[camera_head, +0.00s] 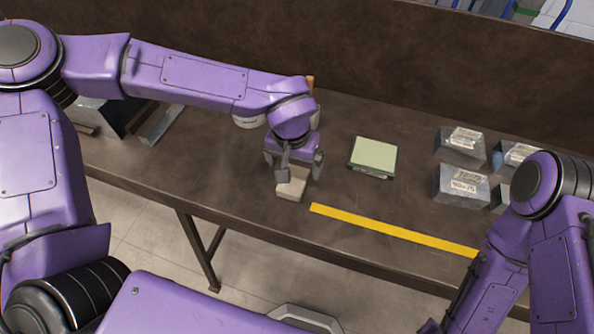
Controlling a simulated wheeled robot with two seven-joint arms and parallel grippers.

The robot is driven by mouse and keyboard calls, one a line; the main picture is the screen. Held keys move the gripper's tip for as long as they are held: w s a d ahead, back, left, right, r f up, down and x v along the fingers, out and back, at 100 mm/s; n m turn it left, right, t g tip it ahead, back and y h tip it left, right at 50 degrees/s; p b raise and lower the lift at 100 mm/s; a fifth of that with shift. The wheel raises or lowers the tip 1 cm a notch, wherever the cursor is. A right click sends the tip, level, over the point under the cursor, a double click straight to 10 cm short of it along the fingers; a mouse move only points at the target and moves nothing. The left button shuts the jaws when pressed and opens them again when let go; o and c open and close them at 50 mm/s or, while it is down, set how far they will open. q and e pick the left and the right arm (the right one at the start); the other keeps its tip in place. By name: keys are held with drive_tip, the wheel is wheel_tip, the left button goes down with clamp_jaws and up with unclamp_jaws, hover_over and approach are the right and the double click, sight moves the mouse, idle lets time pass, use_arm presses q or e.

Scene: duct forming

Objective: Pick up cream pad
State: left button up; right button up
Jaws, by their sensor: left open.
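The cream pad (291,190) is a small pale block on the brown table, near its front edge at the middle of the view. My left gripper (298,176) points down over it, with its fingers open around the pad's upper part. The fingers hide part of the pad, and I cannot tell whether they touch it. My right arm shows at the right edge, but its gripper is out of the picture.
A pale green pad (373,154) lies right of my left gripper. A yellow strip (390,229) runs along the table (240,190). Several grey metal blocks (461,184) stand at the right. Dark metal pieces (115,115) lie at the left. A brown panel (400,60) rises behind.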

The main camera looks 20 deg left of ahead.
sight(293, 180)
use_arm(q)
drive_tip(key=shift+s+a+f, duration=0.1)
drive_tip(key=shift+s+f, duration=0.15)
drive_tip(key=shift+f, duration=0.4)
drive_tip(key=shift+s+f, duration=0.25)
drive_tip(key=shift+f, duration=0.35)
drive_tip(key=f, duration=0.2)
drive_tip(key=w+f, duration=0.1)
drive_tip(key=f, duration=0.1)
drive_tip(key=w+f, duration=0.1)
drive_tip(key=shift+a+f, duration=0.3)
drive_tip(key=shift+f, duration=0.1)
drive_tip(key=shift+s, duration=0.1)
drive_tip(key=c, duration=1.1)
